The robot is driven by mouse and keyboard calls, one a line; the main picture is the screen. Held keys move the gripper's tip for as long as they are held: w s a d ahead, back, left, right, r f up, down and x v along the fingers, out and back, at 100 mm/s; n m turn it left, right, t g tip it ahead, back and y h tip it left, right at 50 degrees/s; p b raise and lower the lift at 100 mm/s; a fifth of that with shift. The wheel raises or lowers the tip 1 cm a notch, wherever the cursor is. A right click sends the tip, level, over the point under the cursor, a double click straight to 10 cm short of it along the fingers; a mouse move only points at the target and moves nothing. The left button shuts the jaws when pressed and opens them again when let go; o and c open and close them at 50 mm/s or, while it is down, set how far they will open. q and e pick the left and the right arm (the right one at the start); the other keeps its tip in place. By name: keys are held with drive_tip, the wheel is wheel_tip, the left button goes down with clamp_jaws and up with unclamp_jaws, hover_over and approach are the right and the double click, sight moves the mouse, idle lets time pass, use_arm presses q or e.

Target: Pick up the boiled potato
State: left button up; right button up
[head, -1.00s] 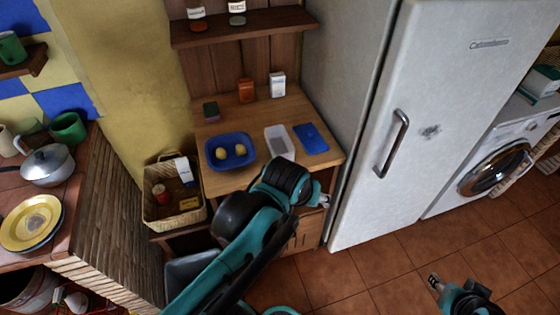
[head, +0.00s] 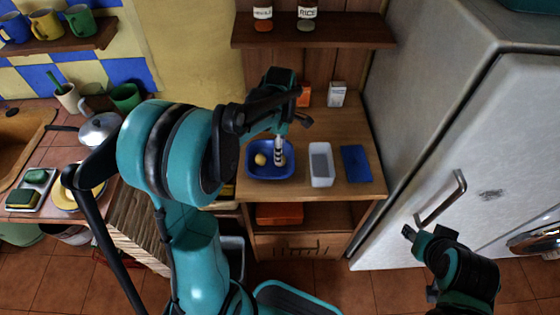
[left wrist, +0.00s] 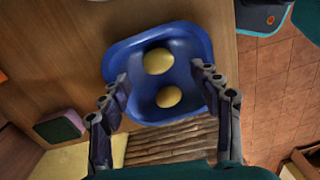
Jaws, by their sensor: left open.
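Two yellow boiled potatoes lie in a blue tray (head: 256,174) on the wooden counter. In the head view one potato (head: 261,159) is visible beside my left gripper (head: 279,155), which largely hides the other. The left wrist view shows both, one potato (left wrist: 158,61) farther from the wrist and a smaller-looking one (left wrist: 169,97) nearer to it, inside the tray (left wrist: 120,62). My left gripper (left wrist: 162,82) is open over the tray, fingers on either side of the potatoes, with nothing held. My right gripper (head: 409,232) is in front of the fridge; its fingers are too small to read.
A white container (head: 321,178) and a blue flat item (head: 356,164) lie right of the tray. A white box (head: 337,95) stands behind. A shelf (head: 330,36) with jars hangs above. The fridge (head: 450,130) bounds the right side.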

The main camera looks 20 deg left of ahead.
use_arm(q)
wheel_tip(320, 180, down, 5)
drive_tip(key=shift+w+r+b, duration=0.1)
drive_tip(key=shift+b, duration=1.05)
drive_tip(key=shift+c, duration=0.6)
drive_tip(key=c, duration=1.1)
drive_tip(key=shift+o, duration=0.2)
drive_tip(key=shift+r, duration=0.1)
wheel_tip(320, 180, up, 4)
drive_tip(key=p, duration=0.2)
drive_tip(key=shift+r+p, duration=0.25)
drive_tip(key=shift+p, duration=0.05)
drive_tip(key=s+d+r+p, duration=0.3)
drive_tip(key=s+d+r, duration=0.3)
drive_tip(key=d, duration=0.3)
drive_tip(key=shift+s+d+r, duration=0.2)
drive_tip(key=shift+s, duration=0.45)
